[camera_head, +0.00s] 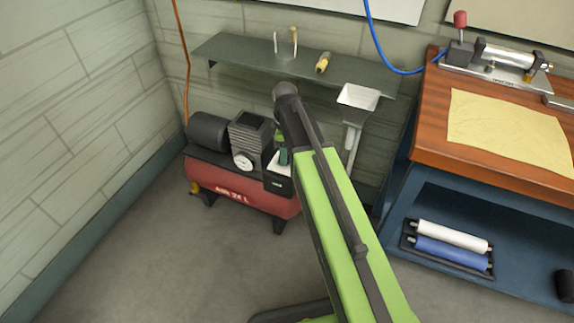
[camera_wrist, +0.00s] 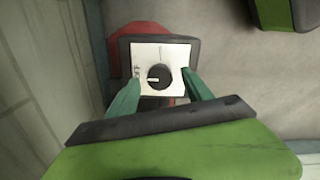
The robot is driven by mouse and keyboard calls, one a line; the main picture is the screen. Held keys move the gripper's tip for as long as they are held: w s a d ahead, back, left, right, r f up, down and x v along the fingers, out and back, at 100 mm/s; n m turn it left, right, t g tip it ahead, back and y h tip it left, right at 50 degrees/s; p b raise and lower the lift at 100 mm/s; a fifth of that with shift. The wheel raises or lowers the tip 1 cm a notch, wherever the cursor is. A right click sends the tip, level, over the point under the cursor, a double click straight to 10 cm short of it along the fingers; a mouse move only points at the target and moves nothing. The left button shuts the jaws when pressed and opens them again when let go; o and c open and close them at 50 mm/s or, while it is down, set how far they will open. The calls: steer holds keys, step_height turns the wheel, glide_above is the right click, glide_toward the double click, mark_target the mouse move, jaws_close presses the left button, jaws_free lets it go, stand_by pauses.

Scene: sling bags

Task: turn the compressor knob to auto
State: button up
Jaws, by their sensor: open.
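The compressor (camera_head: 232,188) stands on the floor in the corner, with a red tank, a black motor and a gauge. Its black switch box (camera_head: 277,184) is at its right end, partly behind my arm. In the wrist view the box has a white face plate with a round black knob (camera_wrist: 160,77). My gripper (camera_wrist: 157,88) is open, with one green finger on each side of the knob and a gap on both sides. It also shows in the head view (camera_head: 283,157).
A white funnel-shaped holder (camera_head: 358,97) is right of my arm. A workbench (camera_head: 440,142) with rollers below stands at right. Floor at left front is clear.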

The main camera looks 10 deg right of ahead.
steer(key=shift+f+b, duration=0.3)
steer(key=shift+f, duration=0.55)
steer(key=shift+r, duration=0.1)
